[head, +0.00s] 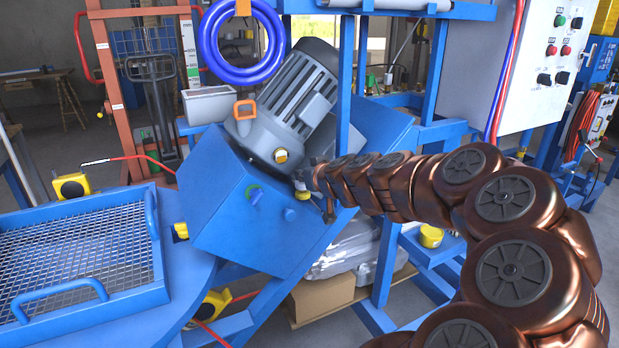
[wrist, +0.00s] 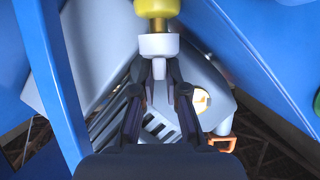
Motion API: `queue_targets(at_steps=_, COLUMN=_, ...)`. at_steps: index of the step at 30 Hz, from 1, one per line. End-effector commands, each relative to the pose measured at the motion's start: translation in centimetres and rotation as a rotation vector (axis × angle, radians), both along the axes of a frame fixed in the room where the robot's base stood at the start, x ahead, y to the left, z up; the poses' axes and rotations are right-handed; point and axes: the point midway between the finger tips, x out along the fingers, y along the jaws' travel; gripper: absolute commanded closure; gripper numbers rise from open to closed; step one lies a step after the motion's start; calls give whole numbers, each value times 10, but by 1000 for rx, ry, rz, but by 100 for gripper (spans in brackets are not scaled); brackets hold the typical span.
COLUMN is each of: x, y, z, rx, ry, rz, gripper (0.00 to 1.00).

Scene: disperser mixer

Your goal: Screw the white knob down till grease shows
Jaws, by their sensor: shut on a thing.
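The white knob (wrist: 159,45) sits against a yellow cup (wrist: 158,9) at the top middle of the wrist view, with a narrower pale stem below it. In the head view my gripper (head: 315,186) is small and partly hidden by my copper arm. I cannot see any grease.
A grey motor (head: 300,95) with an orange lifting eye is mounted on the housing, close above my gripper. A blue mesh tray (head: 150,225) lies at left. Blue frame posts (head: 344,80) stand behind my arm. A cardboard box (head: 318,299) lies below.

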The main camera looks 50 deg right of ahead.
Motion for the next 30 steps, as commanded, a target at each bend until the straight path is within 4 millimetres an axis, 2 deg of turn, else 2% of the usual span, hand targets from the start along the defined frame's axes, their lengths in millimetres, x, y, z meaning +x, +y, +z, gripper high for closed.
queue_targets(at_steps=20, x=0, y=-1, z=0, rx=-1, ry=-1, rz=-59, gripper=100)
queue_targets(at_steps=21, x=0, y=-1, z=0, rx=-1, ry=-1, rz=-59, gripper=86)
queue_targets(at_steps=27, x=0, y=0, z=0, rx=-1, ry=-1, rz=-57, gripper=65)
queue_targets(at_steps=30, x=1, y=0, z=0, rx=0, ry=0, rz=-56, gripper=62)
